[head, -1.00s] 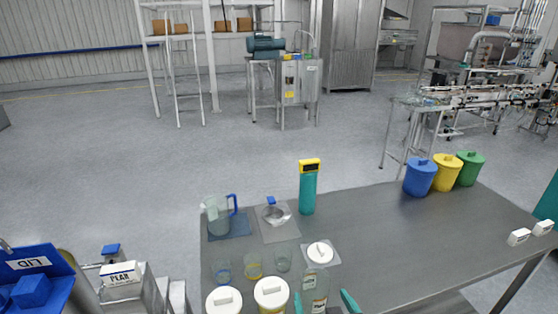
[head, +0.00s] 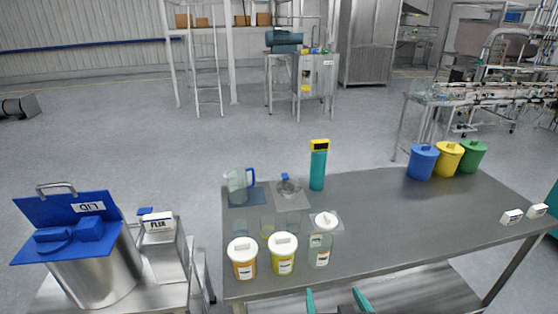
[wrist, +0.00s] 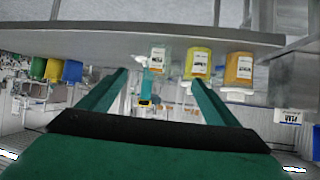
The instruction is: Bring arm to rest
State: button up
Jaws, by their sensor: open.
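My gripper (head: 338,302) shows at the bottom edge of the head view as two teal fingertips, apart and with nothing between them. It is at the near side of the grey table (head: 400,225). In the wrist view, which looks upside down, my gripper (wrist: 160,82) has its teal fingers spread wide and empty. The rest of my arm is out of the head view.
Blue (head: 421,163), yellow (head: 447,160) and green (head: 472,158) bins stand at the back right. A steel hopper with a blue lid (head: 90,265) is at left. The table's middle is clear.

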jog(key=s+a+f+m+t+h, duration=0.1)
jog(key=s+a+f+m, duration=0.2)
jog(key=s+a+f, duration=0.95)
jog(key=s+a+n+t+y, duration=0.1)
jog(key=s+n+t, duration=0.1)
jog(key=s, duration=1.7)
jog(key=shift+s+n, duration=0.4)
jog(key=shift+n, duration=0.1)
jog(key=shift+c, duration=0.3)
